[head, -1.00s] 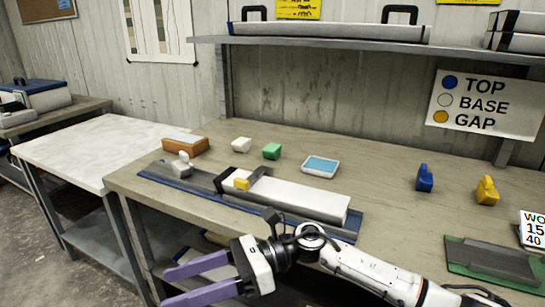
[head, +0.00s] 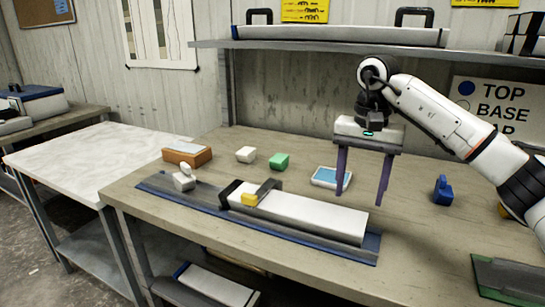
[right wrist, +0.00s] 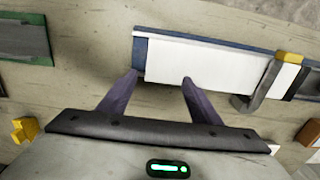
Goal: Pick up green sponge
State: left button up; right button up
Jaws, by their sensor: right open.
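The green sponge (head: 279,161) is a small block lying on the workbench, beside a similar white block (head: 246,154) and behind the long white core liner (head: 310,216). I cannot make out the sponge in the right wrist view. My right gripper (head: 361,198) is open and empty, pointing down above the bench, to the right of the sponge and near the blue-topped tray (head: 330,178). In the right wrist view its two purple fingers (right wrist: 159,76) are apart, with the liner (right wrist: 198,63) beyond them. My left gripper is not in view.
The liner lies on a blue-edged rail with a dark clamp, a yellow block (head: 249,200) and a white stop (head: 184,180). An orange-brown box (head: 187,157) stands left of the sponge. A blue object (head: 442,190) stands at right. A shelf (head: 330,46) hangs above.

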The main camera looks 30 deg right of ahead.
aim_at(279, 161)
jog(key=i, duration=1.3)
